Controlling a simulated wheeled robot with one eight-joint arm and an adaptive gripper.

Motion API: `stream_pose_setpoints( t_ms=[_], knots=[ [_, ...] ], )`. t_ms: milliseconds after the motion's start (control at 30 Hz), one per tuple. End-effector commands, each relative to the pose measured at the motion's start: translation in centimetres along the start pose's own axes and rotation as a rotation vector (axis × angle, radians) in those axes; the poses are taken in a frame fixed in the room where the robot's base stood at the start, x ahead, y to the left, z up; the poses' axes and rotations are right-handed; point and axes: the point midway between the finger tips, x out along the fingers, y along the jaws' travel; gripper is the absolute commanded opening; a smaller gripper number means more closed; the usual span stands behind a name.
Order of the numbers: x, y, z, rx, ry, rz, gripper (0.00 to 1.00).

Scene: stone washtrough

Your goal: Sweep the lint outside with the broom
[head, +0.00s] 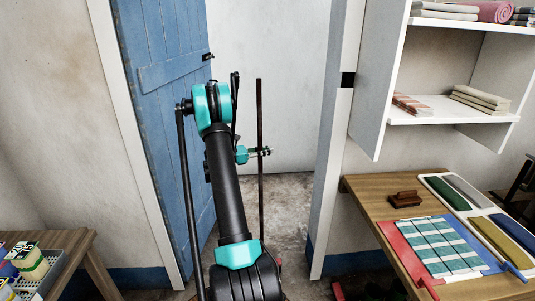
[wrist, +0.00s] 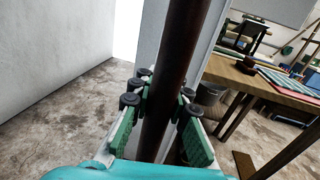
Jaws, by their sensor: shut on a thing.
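The broom's dark, thin handle (head: 260,115) stands nearly upright in front of the doorway in the head view. In the wrist view the handle (wrist: 184,50) runs up between the green finger pads, leaning slightly. My gripper (head: 262,152) is shut around the handle; it also shows in the wrist view (wrist: 162,105). The broom's lower end is hidden behind my arm in the head view and below the gripper in the wrist view. I cannot make out any lint on the floor.
A blue plank door (head: 165,75) stands open left of the doorway. Concrete floor (head: 290,200) shows through the opening. A wooden table (head: 372,188) with cloths and a brown brush (head: 405,199) is at right, below white shelves (head: 440,108). A grey crate (head: 48,272) sits at lower left.

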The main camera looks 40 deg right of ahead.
Motion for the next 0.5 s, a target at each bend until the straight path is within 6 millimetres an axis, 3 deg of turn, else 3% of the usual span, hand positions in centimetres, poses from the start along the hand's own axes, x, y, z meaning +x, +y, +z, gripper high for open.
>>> stream_pose_setpoints(
  t_ms=[500],
  knots=[
    [0.0,0.0,4.5,0.000,-0.001,0.000,0.00]
  ],
)
